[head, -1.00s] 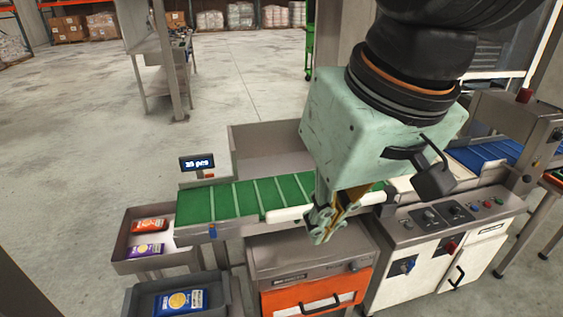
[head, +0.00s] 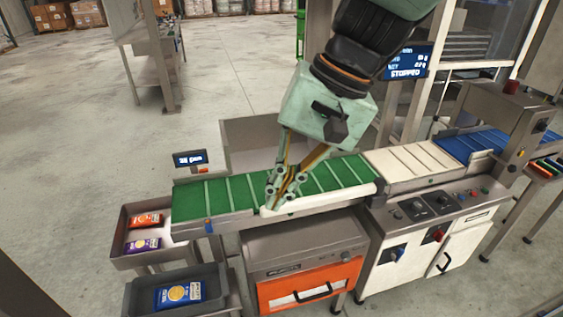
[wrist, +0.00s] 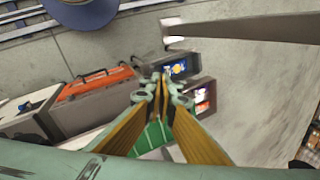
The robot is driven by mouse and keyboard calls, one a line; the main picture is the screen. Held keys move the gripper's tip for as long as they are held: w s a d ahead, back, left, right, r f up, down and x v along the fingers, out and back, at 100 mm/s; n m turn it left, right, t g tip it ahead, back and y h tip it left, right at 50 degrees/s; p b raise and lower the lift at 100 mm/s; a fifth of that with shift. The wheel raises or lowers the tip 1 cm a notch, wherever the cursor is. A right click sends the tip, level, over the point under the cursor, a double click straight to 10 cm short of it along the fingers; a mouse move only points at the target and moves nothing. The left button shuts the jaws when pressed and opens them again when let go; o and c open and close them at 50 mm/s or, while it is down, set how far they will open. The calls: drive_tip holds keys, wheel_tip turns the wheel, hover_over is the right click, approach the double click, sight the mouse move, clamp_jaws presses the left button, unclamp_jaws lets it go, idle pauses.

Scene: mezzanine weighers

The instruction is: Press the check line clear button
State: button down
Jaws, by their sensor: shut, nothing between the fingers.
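The check line's control panel (head: 430,208) is on the right machine, below the white belt. It carries dark dials and a short row of small coloured buttons (head: 473,194) at its right end. No label is readable, so I cannot tell which one is the clear button. My gripper (head: 272,204) is shut and empty, pointing down over the front edge of the green conveyor (head: 225,199), well left of the panel. In the wrist view the fingertips (wrist: 162,84) show together near the middle. The panel buttons cannot be made out there.
A screen (head: 405,63) behind the line reads "STOPPED". A small counter display (head: 190,158) stands at the left. A tray with orange and purple packs (head: 126,256) and a dark tray with a blue pack (head: 131,306) are front left.

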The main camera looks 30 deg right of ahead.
drive_tip(key=w+d+f+m+t+y, duration=0.15)
drive_tip(key=w+d+f+m, duration=0.25)
drive_tip(key=w+d, duration=0.45)
drive_tip(key=w+d+f+m+t, duration=0.2)
drive_tip(key=w+d+f+m, duration=0.15)
drive_tip(key=w+d, duration=0.5)
drive_tip(key=m+t+h+p, duration=0.2)
drive_tip(key=m+t+h, duration=0.25)
drive_tip(key=m, duration=0.85)
hover_over(399, 216)
wheel_tip(399, 216, down, 23)
drive_tip(key=shift+w+g+h, duration=0.1)
drive_tip(key=shift+g+h, duration=0.2)
drive_tip(key=shift+g, duration=0.1)
drive_tip(key=shift+f, duration=0.15)
drive_tip(key=shift+f+b, duration=0.55)
drive_tip(key=shift+f, duration=2.35)
drive_tip(key=shift+f+b, duration=1.25)
drive_tip(key=shift+b, duration=0.2)
